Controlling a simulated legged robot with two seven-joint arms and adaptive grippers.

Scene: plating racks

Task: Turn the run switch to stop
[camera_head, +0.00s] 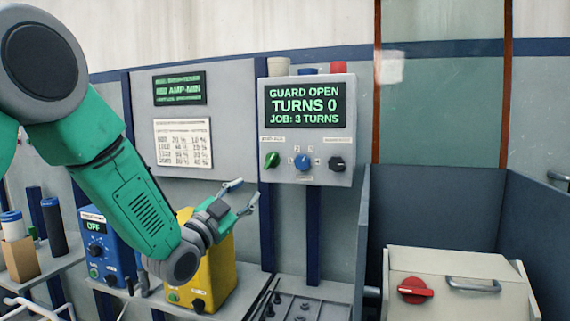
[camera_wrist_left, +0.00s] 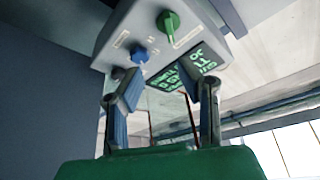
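A grey control box (camera_head: 340,176) on a post carries a green screen (camera_head: 305,104) reading "GUARD OPEN, TURNS 0, JOB: 3 TURNS". Below the screen are a green knob (camera_head: 272,160), a blue knob (camera_head: 302,162) and a black knob (camera_head: 337,164). Their small labels are too blurred to tell which is the run switch. My left gripper (camera_head: 245,193) is open and empty, below and left of the box. In the left wrist view the green knob (camera_wrist_left: 168,24) and blue knob (camera_wrist_left: 140,55) lie beyond the parted fingers (camera_wrist_left: 168,92), untouched. My right gripper is out of view.
A yellow unit (camera_head: 216,275) and a blue unit (camera_head: 105,245) reading "OFF" stand on a shelf below my left arm. A pale cabinet (camera_head: 455,261) with a red rotary handle (camera_head: 415,290) is at lower right. Bottles stand at far left. Space before the control box is clear.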

